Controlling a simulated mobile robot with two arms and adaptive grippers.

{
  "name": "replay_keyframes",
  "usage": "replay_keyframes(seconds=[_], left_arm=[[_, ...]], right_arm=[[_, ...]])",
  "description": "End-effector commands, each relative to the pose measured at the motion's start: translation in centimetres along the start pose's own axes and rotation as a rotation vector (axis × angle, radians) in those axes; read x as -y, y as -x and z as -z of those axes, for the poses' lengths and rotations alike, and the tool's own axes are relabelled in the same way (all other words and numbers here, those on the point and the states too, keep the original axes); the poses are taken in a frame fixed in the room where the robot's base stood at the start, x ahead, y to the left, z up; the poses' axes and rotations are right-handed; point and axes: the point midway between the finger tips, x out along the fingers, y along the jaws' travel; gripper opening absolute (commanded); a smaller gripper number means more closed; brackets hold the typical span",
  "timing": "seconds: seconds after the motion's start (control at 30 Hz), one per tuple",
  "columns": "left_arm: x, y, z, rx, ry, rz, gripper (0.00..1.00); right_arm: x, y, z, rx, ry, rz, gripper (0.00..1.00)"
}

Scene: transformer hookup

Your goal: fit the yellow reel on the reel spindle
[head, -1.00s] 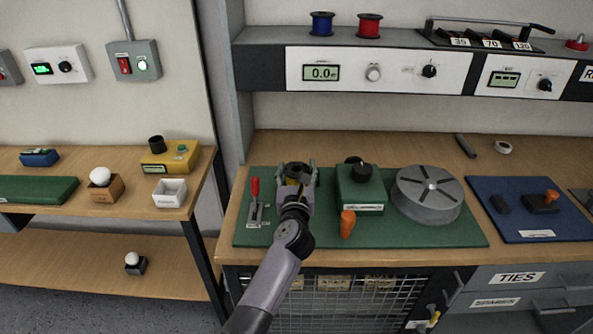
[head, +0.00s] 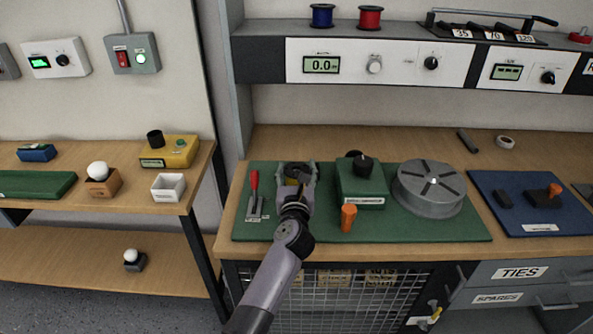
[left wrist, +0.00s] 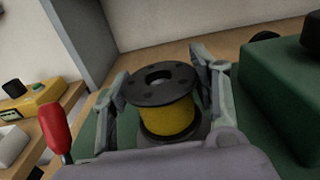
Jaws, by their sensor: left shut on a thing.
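The yellow reel (left wrist: 170,115), with black flanges and a hole in its top, stands about upright between the fingers of my left gripper (left wrist: 172,88) in the left wrist view. In the head view, my left gripper (head: 296,172) is shut on the reel (head: 292,180) over the green mat (head: 400,228), between the red-handled lever (head: 254,184) and the green box. A grey rounded part shows just below the reel in the wrist view. I cannot tell whether it is the spindle's base. The reel spindle itself is not clearly seen. My right gripper is not in view.
The green box (head: 360,184) with a black knob and orange handle (head: 348,217) stands close right of my left gripper. A grey slotted turntable (head: 430,187) is further right. Blue (head: 322,15) and red (head: 370,17) reels sit on the upper shelf.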

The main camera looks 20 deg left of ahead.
Motion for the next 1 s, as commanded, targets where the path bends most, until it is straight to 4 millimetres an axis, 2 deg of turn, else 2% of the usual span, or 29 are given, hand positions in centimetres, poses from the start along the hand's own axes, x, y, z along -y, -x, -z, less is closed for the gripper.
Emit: replay_keyframes(seconds=[0.93, 0.97, 1.0], left_arm=[[0.0, 0.0, 1.6, 0.003, 0.002, 0.0, 0.11], [0.0, 0.0, 1.6, 0.003, 0.002, 0.0, 0.56], [0.0, 0.0, 1.6, 0.003, 0.002, 0.0, 0.58]], right_arm=[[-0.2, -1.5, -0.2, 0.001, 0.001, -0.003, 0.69], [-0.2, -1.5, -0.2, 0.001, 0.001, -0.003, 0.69], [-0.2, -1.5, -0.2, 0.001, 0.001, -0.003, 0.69]])
